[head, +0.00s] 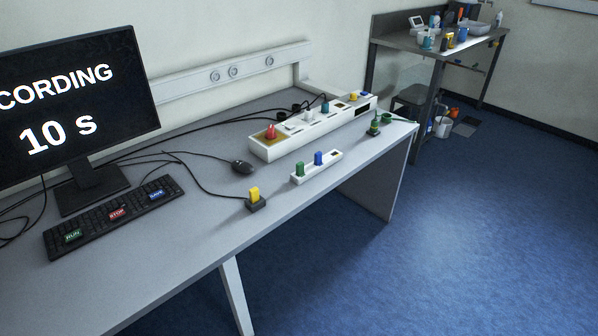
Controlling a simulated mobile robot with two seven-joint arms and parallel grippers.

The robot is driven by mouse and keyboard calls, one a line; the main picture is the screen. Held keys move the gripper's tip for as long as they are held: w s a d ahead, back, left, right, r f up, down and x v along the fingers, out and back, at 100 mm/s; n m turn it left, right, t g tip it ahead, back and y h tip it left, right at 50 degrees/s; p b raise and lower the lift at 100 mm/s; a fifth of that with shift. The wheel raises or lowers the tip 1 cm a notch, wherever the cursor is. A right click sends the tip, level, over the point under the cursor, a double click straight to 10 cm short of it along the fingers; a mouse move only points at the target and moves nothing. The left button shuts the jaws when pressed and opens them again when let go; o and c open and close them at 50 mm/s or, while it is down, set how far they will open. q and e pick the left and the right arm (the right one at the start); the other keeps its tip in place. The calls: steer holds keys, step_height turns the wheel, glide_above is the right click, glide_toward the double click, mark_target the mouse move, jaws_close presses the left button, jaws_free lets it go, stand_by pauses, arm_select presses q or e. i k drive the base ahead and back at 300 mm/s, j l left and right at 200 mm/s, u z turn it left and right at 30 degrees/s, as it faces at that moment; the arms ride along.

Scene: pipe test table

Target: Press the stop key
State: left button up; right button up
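The red stop key (117,214) lies in the middle of the black keyboard (88,230) at the left of the table. A green RUN key (72,236) is to its left and a blue SAVE key (157,195) to its right. The black monitor (75,105) behind the keyboard shows white text, "CORDING" with its start cut off, and "10 s". Nothing covers the stop key. Neither of my grippers shows in the head view.
A mouse (242,167) and a yellow-topped black block (255,199) are right of the keyboard. A small white rack (316,168) holds green and blue pieces. A long white unit (310,130) stands behind. Cables cross the grey table (190,240); its front edge is clear.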

mark_target(114, 216)
steer(key=u, duration=1.25)
